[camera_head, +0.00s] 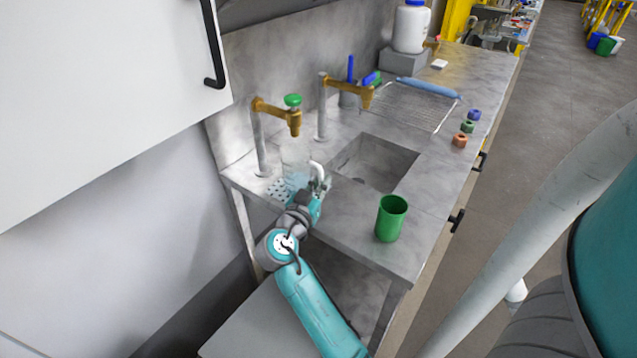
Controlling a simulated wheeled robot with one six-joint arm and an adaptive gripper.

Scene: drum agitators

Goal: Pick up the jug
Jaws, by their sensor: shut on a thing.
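The jug (295,168) looks clear and faint, standing near the left end of the grey counter under the left brass tap. A pale curved piece that looks like its handle (317,168) shows at its right side. My gripper (319,183) is at this handle and shut on it. The fingers are small in the picture and partly hide the lower part of the handle. I cannot tell whether the jug's base touches the perforated drain patch (280,188) below it.
The left tap (292,118) with a green knob hangs close above the jug. A second brass tap (350,90) and a sink (372,163) lie to the right. A green cup (391,218) stands near the front edge. Small coloured pieces (467,127) sit farther right.

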